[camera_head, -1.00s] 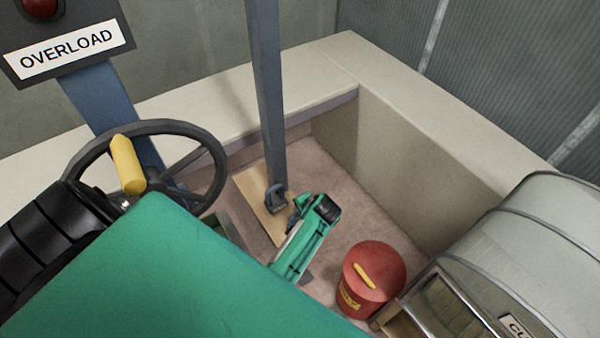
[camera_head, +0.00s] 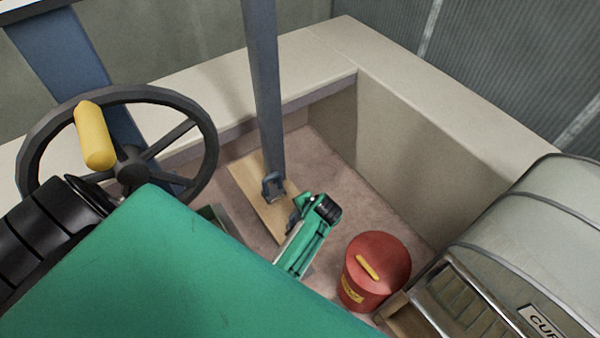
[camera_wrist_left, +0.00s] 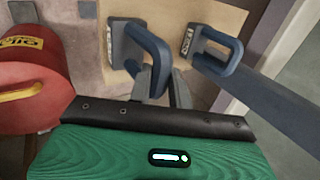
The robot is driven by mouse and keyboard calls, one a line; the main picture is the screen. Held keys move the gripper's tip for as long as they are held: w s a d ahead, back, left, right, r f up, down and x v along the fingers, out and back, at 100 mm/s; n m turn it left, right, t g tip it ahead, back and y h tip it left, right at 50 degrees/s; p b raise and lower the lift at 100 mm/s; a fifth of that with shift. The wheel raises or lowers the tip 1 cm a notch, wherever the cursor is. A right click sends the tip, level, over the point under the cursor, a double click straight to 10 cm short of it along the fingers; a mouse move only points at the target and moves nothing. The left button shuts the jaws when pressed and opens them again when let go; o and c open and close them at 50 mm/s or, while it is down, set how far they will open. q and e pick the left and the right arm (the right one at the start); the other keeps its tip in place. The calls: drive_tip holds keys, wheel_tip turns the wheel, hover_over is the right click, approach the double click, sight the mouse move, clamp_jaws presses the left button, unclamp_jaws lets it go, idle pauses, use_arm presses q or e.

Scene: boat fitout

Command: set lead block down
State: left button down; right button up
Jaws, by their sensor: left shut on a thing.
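My left gripper (camera_head: 293,216) comes down over the pale wooden board (camera_head: 246,186) on the floor of the well. In the left wrist view its fingers (camera_wrist_left: 160,88) are shut on the handle of a dark blue-grey lead block (camera_wrist_left: 122,48) with a small white label. The block is over the board (camera_wrist_left: 180,18); whether it touches the board I cannot tell. A second, similar block (camera_wrist_left: 205,48) sits beside it, close to the blue post, and shows in the head view (camera_head: 273,186). The held block is mostly hidden in the head view. My right gripper is not in view.
A blue post (camera_head: 263,90) rises beside the board. A red bucket (camera_head: 375,270) stands to the right of my gripper, also in the wrist view (camera_wrist_left: 30,75). A steering wheel (camera_head: 130,170) is at left, a grey rolled cover (camera_head: 540,230) at right. Pale walls enclose the well.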

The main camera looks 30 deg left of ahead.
use_arm(q)
drive_tip(key=shift+r, duration=0.25)
drive_tip(key=shift+f, duration=0.1)
drive_tip(key=c, duration=1.6)
unclamp_jaws()
drive_tip(key=shift+f, duration=0.2)
drive_tip(key=shift+c, duration=0.2)
drive_tip(key=o, duration=0.3)
drive_tip(key=shift+s+d, duration=0.1)
drive_tip(key=shift+o, duration=0.2)
drive_tip(key=shift+r, duration=0.1)
